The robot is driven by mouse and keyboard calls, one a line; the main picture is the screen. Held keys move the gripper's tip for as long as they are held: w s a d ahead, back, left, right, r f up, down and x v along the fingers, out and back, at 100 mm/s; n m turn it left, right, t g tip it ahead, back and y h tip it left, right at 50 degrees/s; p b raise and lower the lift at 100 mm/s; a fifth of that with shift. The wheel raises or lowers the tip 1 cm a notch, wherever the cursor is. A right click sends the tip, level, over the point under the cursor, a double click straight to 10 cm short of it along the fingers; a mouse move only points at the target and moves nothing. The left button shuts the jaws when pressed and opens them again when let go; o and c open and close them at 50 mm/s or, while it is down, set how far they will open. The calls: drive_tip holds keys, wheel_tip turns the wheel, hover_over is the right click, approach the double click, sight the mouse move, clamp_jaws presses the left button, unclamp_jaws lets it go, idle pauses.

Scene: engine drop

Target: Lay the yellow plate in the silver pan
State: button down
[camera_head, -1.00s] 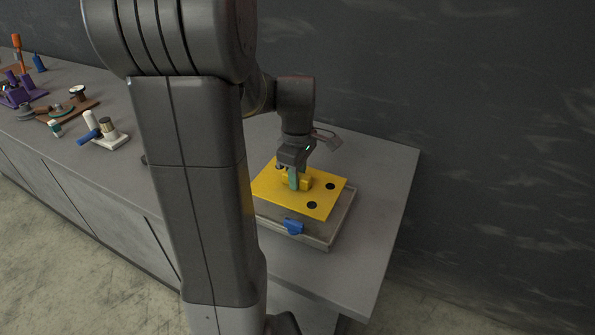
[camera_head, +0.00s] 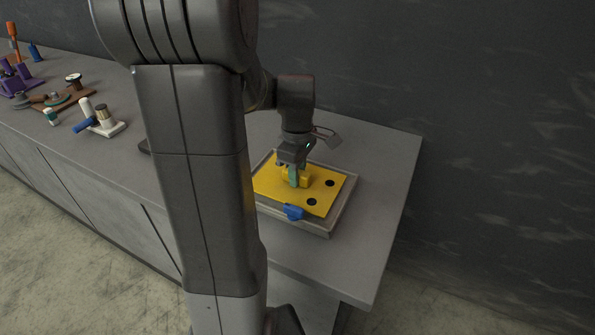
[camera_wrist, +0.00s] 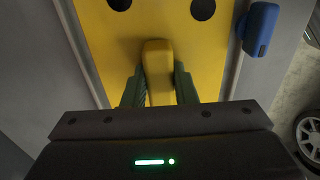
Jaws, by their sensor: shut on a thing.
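The yellow plate (camera_head: 318,201) has black round spots and a raised yellow handle block (camera_wrist: 157,70) in its middle. My gripper (camera_head: 296,178) is shut on that handle, with its green fingers on both sides of it in the wrist view (camera_wrist: 159,88). The silver pan (camera_head: 345,212) is a shallow tray on the counter, with a blue clip (camera_head: 294,212) on its front edge. The plate lies over the pan, within its rim or just above it; I cannot tell whether it touches the floor. My arm hides the plate's left end.
The grey counter (camera_head: 385,165) is clear to the right of the pan, up to its edge. At the left stand a white block with cylinders (camera_head: 104,124), a brown board (camera_head: 72,98) and purple parts (camera_head: 15,82). A dark wall rises behind.

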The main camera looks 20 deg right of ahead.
drive_tip(key=shift+f+b, duration=0.4)
drive_tip(key=shift+f, duration=0.15)
drive_tip(key=c, duration=1.1)
unclamp_jaws()
wheel_tip(320, 180, up, 14)
drive_tip(key=shift+f+p, duration=0.1)
drive_tip(key=shift+p, duration=0.2)
wheel_tip(320, 180, down, 14)
drive_tip(key=shift+r+b, duration=0.1)
drive_tip(key=shift+b, duration=0.2)
drive_tip(key=shift+r, duration=0.2)
